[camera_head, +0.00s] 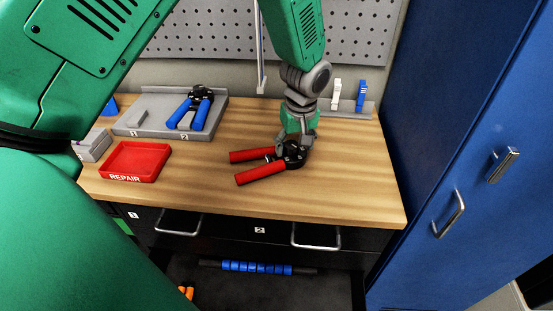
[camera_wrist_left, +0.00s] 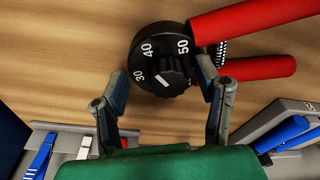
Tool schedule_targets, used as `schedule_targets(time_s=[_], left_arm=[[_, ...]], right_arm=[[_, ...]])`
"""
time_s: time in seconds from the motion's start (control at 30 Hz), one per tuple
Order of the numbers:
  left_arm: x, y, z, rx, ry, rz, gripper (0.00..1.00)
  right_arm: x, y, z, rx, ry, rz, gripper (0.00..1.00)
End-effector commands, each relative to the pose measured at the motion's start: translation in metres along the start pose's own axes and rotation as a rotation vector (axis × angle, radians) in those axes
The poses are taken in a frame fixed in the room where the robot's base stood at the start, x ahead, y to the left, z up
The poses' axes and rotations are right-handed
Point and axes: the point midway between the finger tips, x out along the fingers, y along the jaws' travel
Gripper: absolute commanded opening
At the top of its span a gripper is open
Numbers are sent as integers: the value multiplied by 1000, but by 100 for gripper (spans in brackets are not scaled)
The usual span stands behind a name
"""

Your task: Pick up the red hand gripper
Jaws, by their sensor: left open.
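The red hand gripper (camera_head: 262,174) lies on the wooden workbench, its two red handles pointing left and its black dial head at the right. In the wrist view its black numbered dial (camera_wrist_left: 162,60) sits at the fingertips, with the red handles running to the upper right. My left gripper (camera_head: 293,146) reaches down over the dial head. In the wrist view its two fingers (camera_wrist_left: 162,95) are apart, one on each side of the dial's near part. Whether they touch it I cannot tell. My right gripper is not in view.
A blue-handled hand gripper (camera_head: 190,112) rests in a grey tray (camera_head: 145,122). A red REPAIR tray (camera_head: 135,161) and a small grey box (camera_head: 91,145) stand at the left. A blue cabinet (camera_head: 460,130) borders the bench on the right. The bench front right (camera_head: 360,195) is clear.

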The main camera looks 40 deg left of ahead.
Motion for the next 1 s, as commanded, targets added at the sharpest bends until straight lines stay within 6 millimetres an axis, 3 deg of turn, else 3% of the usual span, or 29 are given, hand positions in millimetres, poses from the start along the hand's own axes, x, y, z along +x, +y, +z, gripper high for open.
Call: schedule_targets(time_s=[0.23, 0.27, 0.4, 0.43, 0.77, 0.87, 1.0], left_arm=[[3, -3, -3, -2, -2, 4, 58], [3, -3, -3, -2, -2, 4, 55], [3, -2, -2, -2, -1, 2, 5], [3, -1, -1, -2, -1, 1, 0], [2, 0, 0, -1, -2, -1, 0], [-7, 0, -2, -1, -1, 1, 0], [-35, 0, -7, -3, 2, 5, 0]], right_arm=[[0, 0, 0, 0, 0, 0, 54], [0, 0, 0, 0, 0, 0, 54], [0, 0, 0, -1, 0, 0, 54], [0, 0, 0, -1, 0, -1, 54], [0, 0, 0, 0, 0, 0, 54], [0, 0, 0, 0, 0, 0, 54], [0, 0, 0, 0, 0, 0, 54]])
